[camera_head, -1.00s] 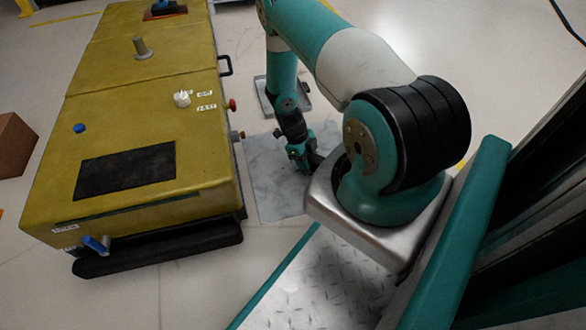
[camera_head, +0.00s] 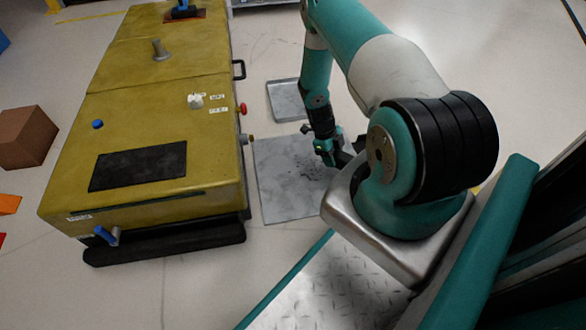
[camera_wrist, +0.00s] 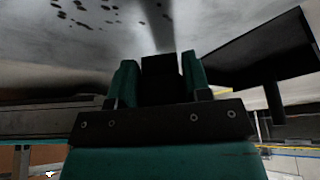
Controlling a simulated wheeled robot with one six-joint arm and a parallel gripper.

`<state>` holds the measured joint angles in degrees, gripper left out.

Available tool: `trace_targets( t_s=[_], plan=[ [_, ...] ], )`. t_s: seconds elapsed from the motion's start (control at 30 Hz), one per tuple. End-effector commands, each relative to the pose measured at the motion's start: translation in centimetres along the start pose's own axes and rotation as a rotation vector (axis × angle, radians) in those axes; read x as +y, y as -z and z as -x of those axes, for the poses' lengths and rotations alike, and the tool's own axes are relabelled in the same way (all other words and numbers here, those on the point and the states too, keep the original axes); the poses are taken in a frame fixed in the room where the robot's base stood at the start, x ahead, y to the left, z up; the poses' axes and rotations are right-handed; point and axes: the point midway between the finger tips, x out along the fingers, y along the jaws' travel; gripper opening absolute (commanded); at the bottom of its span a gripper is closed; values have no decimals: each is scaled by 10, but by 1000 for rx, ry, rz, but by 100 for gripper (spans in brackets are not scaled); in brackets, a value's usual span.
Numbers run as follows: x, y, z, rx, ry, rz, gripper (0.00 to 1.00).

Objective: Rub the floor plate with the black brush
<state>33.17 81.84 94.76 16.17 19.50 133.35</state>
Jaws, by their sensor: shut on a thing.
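The floor plate (camera_head: 283,192) is a flat grey square on the floor, right of the yellow module, with dark specks on its upper middle. My gripper (camera_head: 328,152) is low over its right part in the head view. In the wrist view my gripper (camera_wrist: 158,85) is shut on a black block between its teal fingers, which I take for the handle of the black brush (camera_wrist: 160,66). The specked plate shows at the top of that view. The brush's bristles, and whether they touch the plate, cannot be made out.
A smaller grey tray (camera_head: 284,112) lies beyond the plate. A brown box (camera_head: 28,138) stands at far left. A dark panel (camera_wrist: 262,52) fills the wrist view's right.

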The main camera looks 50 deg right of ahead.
Motion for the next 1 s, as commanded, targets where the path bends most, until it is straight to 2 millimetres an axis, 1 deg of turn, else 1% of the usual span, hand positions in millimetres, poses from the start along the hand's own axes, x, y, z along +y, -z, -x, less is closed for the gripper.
trace_targets(
  t_s=[0.03,0.4,0.6,0.93,1.0],
  plan=[
    [-1,4,9,-1,1,-1,19],
    [-1,16,38,-1,0,-3,19],
    [-2,19,43,0,-1,-4,19],
    [-2,19,43,-1,0,-2,19],
    [-1,18,47,-1,9,17,19]
  ],
)
